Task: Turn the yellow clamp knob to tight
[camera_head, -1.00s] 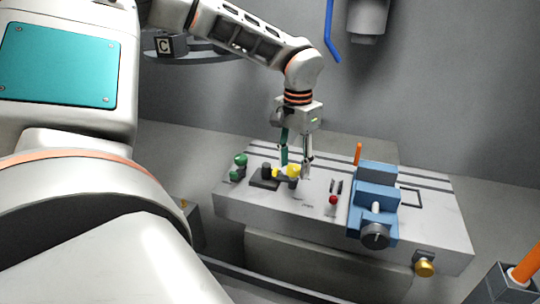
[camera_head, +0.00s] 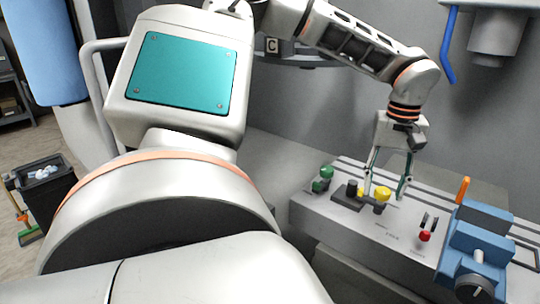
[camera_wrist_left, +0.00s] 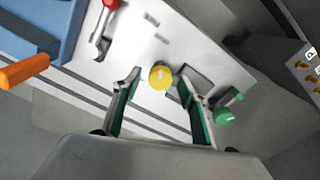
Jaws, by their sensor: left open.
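The yellow clamp knob (camera_head: 381,194) stands on the grey machine table beside a dark clamp block (camera_head: 347,197). In the left wrist view the knob (camera_wrist_left: 160,77) shows as a round yellow cap with a pale mark on top. My left gripper (camera_head: 385,197) is open above the table, with its fingertips around the knob. In the left wrist view the gripper (camera_wrist_left: 160,79) has one fingertip on each side of the knob, with gaps showing, so no grip is visible. My right gripper is out of view.
Green knobs (camera_head: 322,180) stand left of the clamp. A red-tipped lever (camera_head: 425,236) and a blue vise (camera_head: 468,240) with an orange handle (camera_head: 463,189) stand to its right. A blue pipe (camera_head: 448,45) hangs behind. A dark bin (camera_head: 45,195) stands far left.

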